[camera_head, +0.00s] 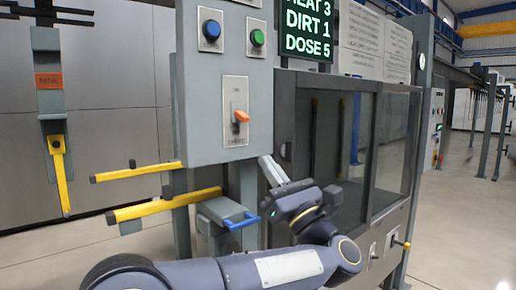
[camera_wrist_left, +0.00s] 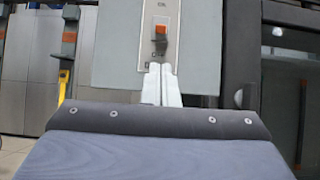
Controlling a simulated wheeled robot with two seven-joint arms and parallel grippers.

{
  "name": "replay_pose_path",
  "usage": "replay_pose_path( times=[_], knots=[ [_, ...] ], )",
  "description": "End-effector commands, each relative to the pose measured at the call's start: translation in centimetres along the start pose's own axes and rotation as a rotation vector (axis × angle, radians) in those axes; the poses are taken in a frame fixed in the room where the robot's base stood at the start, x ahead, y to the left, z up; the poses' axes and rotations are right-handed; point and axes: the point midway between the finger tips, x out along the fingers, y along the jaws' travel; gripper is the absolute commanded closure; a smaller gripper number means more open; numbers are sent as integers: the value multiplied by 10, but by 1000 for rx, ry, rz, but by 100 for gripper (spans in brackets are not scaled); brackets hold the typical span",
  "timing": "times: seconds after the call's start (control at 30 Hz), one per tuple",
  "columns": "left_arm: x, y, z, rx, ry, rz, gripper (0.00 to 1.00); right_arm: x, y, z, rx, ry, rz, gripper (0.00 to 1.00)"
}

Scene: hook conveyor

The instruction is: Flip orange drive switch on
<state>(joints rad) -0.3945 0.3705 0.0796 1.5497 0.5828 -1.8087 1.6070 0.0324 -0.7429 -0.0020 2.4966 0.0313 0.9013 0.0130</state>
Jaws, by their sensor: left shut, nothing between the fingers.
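The orange drive switch (camera_head: 241,116) sits on a pale plate (camera_head: 235,95) on the front of the grey control box. Its orange tip sticks out from the plate and looks low on its lever; the lettering is too small to read. In the left wrist view the switch (camera_wrist_left: 160,32) is straight ahead, just beyond the fingertips. My left gripper (camera_head: 266,161) is shut and empty, below and to the right of the switch, apart from it. Its pale fingers (camera_wrist_left: 161,69) lie side by side in the left wrist view. My right gripper is not in view.
A blue button (camera_head: 211,30) and a green button (camera_head: 257,38) are higher on the box. Yellow bars (camera_head: 165,205) and a blue handle (camera_head: 241,221) jut out below. A glazed cabinet (camera_head: 345,150) stands to the right. A display (camera_head: 309,28) reads "DIRT 1, DOSE 5".

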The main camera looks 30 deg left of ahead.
Motion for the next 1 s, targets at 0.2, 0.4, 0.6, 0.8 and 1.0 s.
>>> replay_pose_path(
  times=[0.2, 0.4, 0.6, 0.8, 1.0],
  knots=[
    [40, 1, 3, 3, -1, 5, 100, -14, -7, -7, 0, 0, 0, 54],
    [74, 1, 3, 3, -1, 3, 100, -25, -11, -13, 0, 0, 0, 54],
    [92, 1, 1, 1, -1, 1, 100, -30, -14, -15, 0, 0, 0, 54],
    [94, 1, 0, 1, -1, 0, 100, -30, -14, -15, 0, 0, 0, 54],
    [94, 1, 0, 1, 0, 0, 100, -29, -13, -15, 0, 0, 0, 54]
  ],
)
